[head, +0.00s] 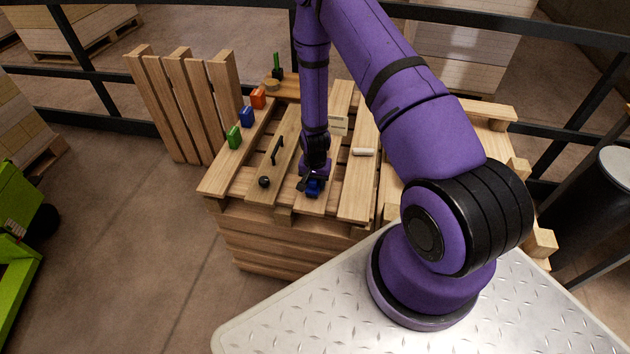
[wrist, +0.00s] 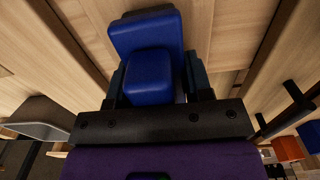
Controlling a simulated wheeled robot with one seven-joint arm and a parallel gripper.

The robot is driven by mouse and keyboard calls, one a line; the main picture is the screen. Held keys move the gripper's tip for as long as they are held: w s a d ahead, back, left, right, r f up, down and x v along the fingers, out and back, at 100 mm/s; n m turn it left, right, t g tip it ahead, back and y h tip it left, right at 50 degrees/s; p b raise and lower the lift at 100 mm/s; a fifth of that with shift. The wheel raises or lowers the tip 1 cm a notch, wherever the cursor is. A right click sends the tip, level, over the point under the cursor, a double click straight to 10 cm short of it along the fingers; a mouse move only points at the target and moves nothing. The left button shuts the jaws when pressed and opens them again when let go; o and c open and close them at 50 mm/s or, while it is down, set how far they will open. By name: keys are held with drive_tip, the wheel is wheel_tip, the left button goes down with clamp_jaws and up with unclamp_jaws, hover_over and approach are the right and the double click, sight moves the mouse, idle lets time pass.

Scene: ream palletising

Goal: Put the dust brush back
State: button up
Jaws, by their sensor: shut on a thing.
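My gripper (head: 314,184) is low over the near end of the pallet stack (head: 290,235), pointing down. It is shut on a blue block-shaped thing (wrist: 146,38), a wide blue body with a smaller blue block on it, between the two dark fingers in the wrist view. Only a little of the blue thing (head: 314,188) shows below the gripper in the head view. No bristles show on it, so I cannot tell whether it is the dust brush. I cannot tell whether it touches the boards. A black thing with an upright green part (head: 277,66) stands at the back left.
Green (head: 234,137), blue (head: 247,117) and orange (head: 258,98) blocks line the left edge. A black handle (head: 277,150) and a black ball (head: 264,181) are left of my gripper. A white roll (head: 362,152) lies to its right. Gaps run between the boards.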

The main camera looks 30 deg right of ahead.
drive_tip(key=o, duration=1.2)
wheel_tip(320, 180, up, 13)
drive_tip(key=shift+w+f, duration=0.1)
drive_tip(key=shift+f, duration=0.05)
drive_tip(key=s+a+r+n+t, duration=0.1)
drive_tip(key=s+a+r+n, duration=0.1)
drive_tip(key=r, duration=1.3)
drive_tip(key=s+a+r+n+t, duration=0.2)
drive_tip(key=r, duration=1.3)
drive_tip(key=s+a+r+n+t, duration=0.1)
drive_tip(key=s+r+n, duration=0.1)
drive_tip(key=s+r, duration=0.6)
drive_tip(key=s+a+r+n+t, duration=0.1)
drive_tip(key=s+a+r+n, duration=0.1)
drive_tip(key=s+r, duration=0.6)
drive_tip(key=s+n, duration=0.1)
drive_tip(key=s, duration=0.4)
